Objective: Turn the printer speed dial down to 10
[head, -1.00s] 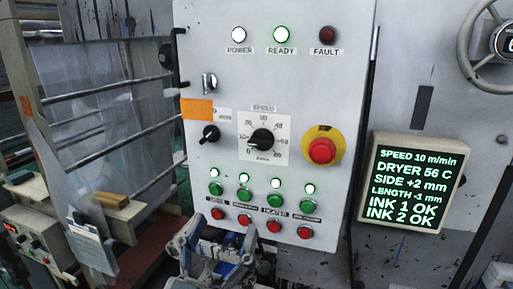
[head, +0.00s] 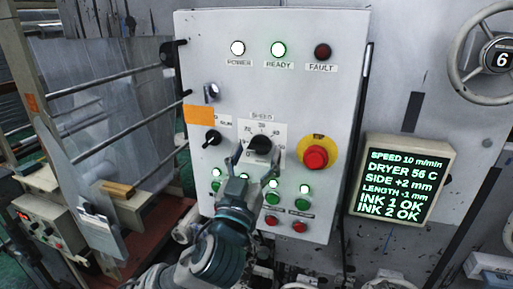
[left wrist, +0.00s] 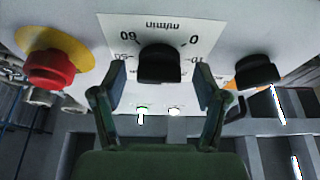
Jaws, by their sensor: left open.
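The black speed dial (head: 261,144) sits on a white scale plate in the middle of the grey control panel. In the left wrist view the dial knob (left wrist: 160,66) appears upside down between my fingers. My left gripper (head: 254,160) is open, its fingers at the knob's lower edge, one on each side, with gaps showing in the left wrist view (left wrist: 160,80). The gripper hides part of the scale, and I cannot read the pointer clearly. The green-lettered display (head: 403,184) reads SPEED 10 m/min. My right gripper is not in view.
A red stop button (head: 316,157) on a yellow ring is right of the dial. A black selector knob (head: 212,138) is left of it. Green and red buttons are below, partly behind my arm. POWER and READY lamps are lit; FAULT is dark.

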